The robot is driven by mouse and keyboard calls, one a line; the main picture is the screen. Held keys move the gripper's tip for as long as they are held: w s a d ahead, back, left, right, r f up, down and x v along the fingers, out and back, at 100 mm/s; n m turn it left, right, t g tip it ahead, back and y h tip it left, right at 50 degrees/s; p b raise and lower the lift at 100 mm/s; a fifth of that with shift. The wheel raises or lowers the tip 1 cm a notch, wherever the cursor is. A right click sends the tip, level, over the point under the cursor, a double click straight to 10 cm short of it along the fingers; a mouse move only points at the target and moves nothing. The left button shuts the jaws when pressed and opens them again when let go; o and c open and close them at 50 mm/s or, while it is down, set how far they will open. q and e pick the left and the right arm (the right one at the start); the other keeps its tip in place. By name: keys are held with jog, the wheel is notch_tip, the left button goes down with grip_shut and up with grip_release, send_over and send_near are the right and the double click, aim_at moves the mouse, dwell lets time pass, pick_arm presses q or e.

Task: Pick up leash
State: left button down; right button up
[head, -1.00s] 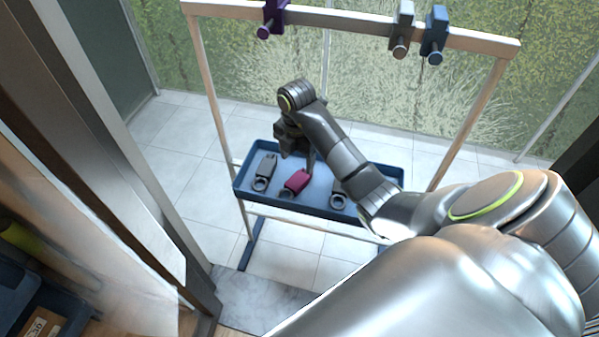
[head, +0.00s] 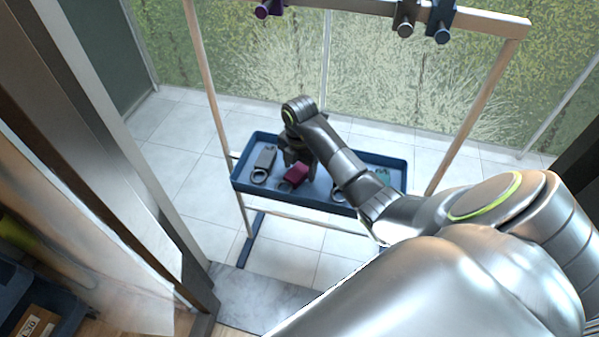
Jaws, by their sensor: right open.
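A blue tray (head: 275,202) hangs in a wooden frame and holds several leash-like items with dark rings. A magenta one (head: 297,173) lies left of the middle, with its ring at its lower left. A grey one (head: 264,161) lies to its left. Another dark ring (head: 338,191) and a teal piece (head: 383,176) show to the right, partly hidden by my arm. My right gripper (head: 299,162) is open, low over the tray at the magenta leash. I cannot tell whether its fingers touch it. My left gripper is out of view.
The frame's top bar (head: 350,8) carries a purple clamp (head: 266,8), a dark grey clamp (head: 405,18) and a blue clamp (head: 441,22). A glass wall stands behind. A door edge is at left, with a dark bin (head: 60,312) at the lower left.

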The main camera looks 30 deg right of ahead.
aim_at(299, 169)
jog(key=c, duration=1.2)
jog(key=shift+r, duration=0.1)
